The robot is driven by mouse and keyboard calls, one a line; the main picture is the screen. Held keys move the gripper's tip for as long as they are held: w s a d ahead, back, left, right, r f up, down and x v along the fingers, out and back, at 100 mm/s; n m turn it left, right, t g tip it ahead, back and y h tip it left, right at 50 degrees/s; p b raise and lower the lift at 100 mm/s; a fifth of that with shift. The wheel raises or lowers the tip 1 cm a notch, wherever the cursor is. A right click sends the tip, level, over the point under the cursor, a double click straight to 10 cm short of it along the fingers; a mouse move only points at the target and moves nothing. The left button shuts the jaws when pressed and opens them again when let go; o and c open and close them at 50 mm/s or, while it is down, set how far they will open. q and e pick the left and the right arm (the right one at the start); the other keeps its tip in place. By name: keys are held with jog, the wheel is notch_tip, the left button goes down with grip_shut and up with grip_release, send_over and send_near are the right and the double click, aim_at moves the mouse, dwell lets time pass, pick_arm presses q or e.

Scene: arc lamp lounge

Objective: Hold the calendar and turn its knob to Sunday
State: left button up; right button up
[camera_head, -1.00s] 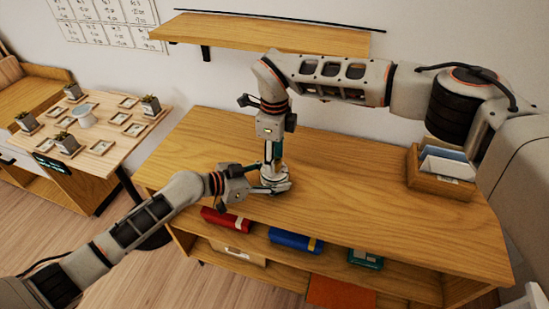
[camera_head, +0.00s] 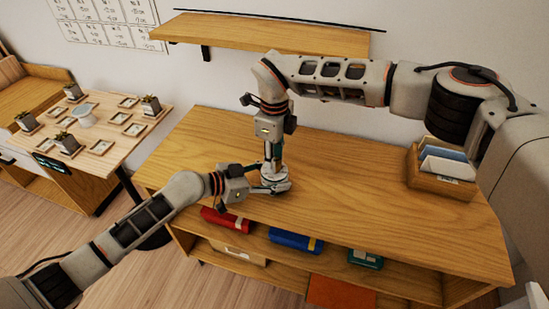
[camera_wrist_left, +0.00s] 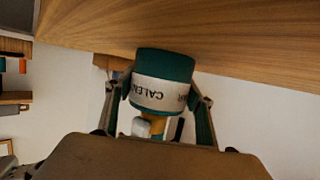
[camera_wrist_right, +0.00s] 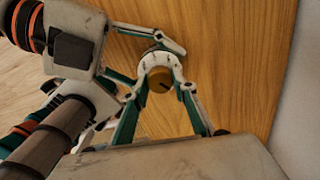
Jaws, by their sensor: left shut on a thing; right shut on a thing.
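The calendar is a short teal cylinder with a white band lettered "CALEN…", shown upside down in the left wrist view (camera_wrist_left: 162,92). It stands on the wooden cabinet top. My left gripper (camera_head: 272,187) is shut around its body from the side. In the right wrist view, a brown-yellow knob (camera_wrist_right: 158,79) with a dark mark sits inside a pale dial ring (camera_wrist_right: 156,58). My right gripper (camera_head: 273,167) points down from above and is shut on the knob. The day letters on the dial are too small to read.
The cabinet top (camera_head: 400,215) is clear around the calendar. A wooden box (camera_head: 440,187) of cards stands at its right end. Red and blue rolls (camera_head: 295,241) lie on the shelf below. A wall shelf (camera_head: 270,35) hangs behind the right arm.

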jog(key=m, duration=0.4)
jog(key=shift+m, duration=1.9)
jog(key=o, duration=1.1)
notch_tip(320, 180, up, 12)
jog(key=shift+r, duration=0.1)
